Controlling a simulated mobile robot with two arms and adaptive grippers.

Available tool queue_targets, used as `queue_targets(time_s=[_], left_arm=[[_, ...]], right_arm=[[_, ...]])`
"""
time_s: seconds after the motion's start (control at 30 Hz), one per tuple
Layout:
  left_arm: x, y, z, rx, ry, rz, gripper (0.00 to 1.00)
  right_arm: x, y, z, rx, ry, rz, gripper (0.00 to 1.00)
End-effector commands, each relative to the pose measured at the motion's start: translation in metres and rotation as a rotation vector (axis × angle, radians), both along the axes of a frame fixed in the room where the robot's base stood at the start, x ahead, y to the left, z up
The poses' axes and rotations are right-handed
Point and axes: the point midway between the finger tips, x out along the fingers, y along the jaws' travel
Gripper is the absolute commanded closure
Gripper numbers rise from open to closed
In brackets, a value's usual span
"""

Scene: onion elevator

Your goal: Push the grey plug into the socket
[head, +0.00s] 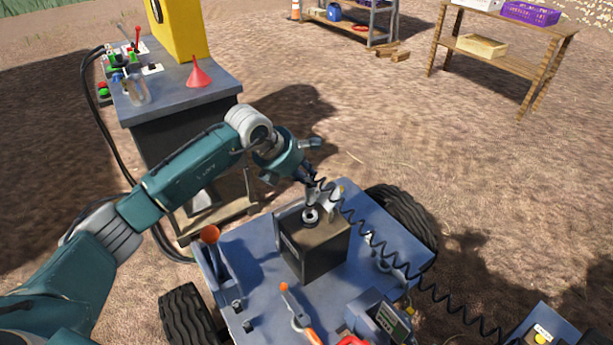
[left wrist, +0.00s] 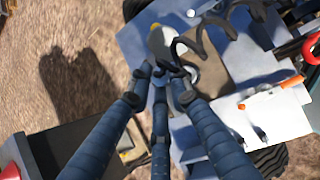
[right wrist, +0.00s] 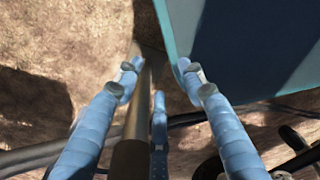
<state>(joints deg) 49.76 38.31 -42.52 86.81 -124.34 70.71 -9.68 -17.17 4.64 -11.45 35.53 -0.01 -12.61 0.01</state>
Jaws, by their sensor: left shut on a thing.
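The grey plug (head: 334,198), with a black coiled cable, is held at the tip of my left gripper (head: 312,184). In the left wrist view the plug (left wrist: 162,44) shows as a light grey body with a yellow spot, at the shut fingertips (left wrist: 160,74). The socket (head: 310,215) is a dark ring on top of a dark box on the blue cart. The plug is close above and behind the socket; I cannot tell whether they touch. The fingers partly hide the socket in the left wrist view. My right gripper (right wrist: 157,72) is open, its fingers apart.
The blue cart (head: 250,315) carries an orange-tipped lever (head: 208,240) and a grey meter box (head: 380,317). The coiled cable (head: 385,255) runs right across the cart.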

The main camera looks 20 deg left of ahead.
Motion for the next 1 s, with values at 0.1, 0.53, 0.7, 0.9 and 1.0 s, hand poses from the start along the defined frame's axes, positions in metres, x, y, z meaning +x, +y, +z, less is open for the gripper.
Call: queue_targets(time_s=[0.1,0.53,0.7,0.9,1.0], left_arm=[[0.0,0.0,0.0,-0.001,-0.002,0.0,1.0],[0.001,0.0,-0.01,-0.001,-0.002,0.0,1.0],[0.001,0.0,-0.014,-0.001,-0.002,0.0,1.0],[0.001,0.0,-0.019,-0.001,-0.002,0.0,1.0],[0.001,0.0,-0.022,-0.001,-0.002,0.0,1.0]], right_arm=[[0.0,0.0,-0.001,0.0,0.0,0.0,0.6],[0.0,0.001,-0.009,0.001,0.0,0.0,0.6],[0.0,0.001,-0.013,0.001,0.0,-0.001,0.6],[0.0,0.002,-0.017,0.002,0.0,-0.001,0.6],[-0.001,0.001,-0.019,0.001,0.002,-0.001,0.6]])
